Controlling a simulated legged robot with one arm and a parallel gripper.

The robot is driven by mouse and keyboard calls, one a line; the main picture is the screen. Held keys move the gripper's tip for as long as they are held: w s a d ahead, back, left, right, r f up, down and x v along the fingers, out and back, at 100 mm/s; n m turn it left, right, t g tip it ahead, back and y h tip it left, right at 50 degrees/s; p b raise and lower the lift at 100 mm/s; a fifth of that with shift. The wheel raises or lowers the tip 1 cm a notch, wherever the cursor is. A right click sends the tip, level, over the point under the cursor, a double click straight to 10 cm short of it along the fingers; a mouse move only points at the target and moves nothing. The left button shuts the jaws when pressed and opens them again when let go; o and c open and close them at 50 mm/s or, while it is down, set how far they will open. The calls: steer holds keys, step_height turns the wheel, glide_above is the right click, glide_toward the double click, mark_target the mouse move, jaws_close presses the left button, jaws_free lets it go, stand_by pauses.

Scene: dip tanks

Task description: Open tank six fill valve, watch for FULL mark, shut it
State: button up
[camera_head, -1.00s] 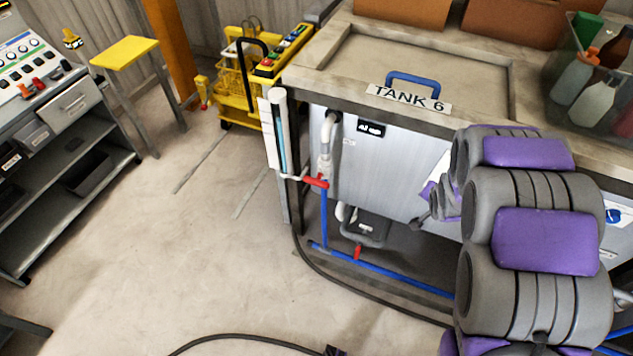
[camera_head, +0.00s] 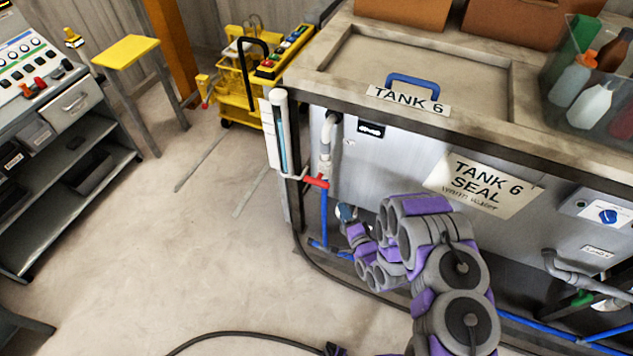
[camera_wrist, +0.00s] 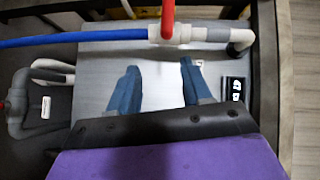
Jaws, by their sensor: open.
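Tank six (camera_head: 345,150) has a TANK 6 plate on its top rim. A red valve handle (camera_head: 316,181) sits on the pipe at the tank's left end, sticking out sideways from it. In the wrist view the red handle (camera_wrist: 168,14) stands on a white fitting, just beyond my fingertips. My gripper (camera_wrist: 157,76) is open and empty, its two blue fingers apart and clear of the pipe. A clear level tube (camera_head: 282,135) with blue inside stands beside a white card; any FULL mark is too small to read.
A blue pipe (camera_head: 323,215) runs down from the valve. A black hose (camera_head: 250,338) lies on the floor. A yellow cart (camera_head: 240,90) stands behind, and a yellow stool (camera_head: 125,50) and a control bench (camera_head: 60,140) at left. The floor between is clear.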

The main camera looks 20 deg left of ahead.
mark_target(318, 186)
steer(key=shift+m+t+y, duration=0.4)
steer(key=shift+m+y, duration=0.2)
steer(key=shift+m, duration=0.1)
steer(key=b+x, duration=0.1)
steer(key=x, duration=0.4)
steer(key=s+a+b+x, duration=0.1)
steer(key=b+x, duration=0.1)
steer(key=x, duration=0.3)
steer(key=s+a+b+x, duration=0.1)
steer(key=b+x, duration=0.1)
steer(key=x, duration=0.4)
steer(key=shift+s+a+f, duration=0.15)
steer(key=shift+a+f, duration=0.15)
steer(key=shift+f, duration=0.05)
steer(key=shift+c, duration=0.4)
jaws_close()
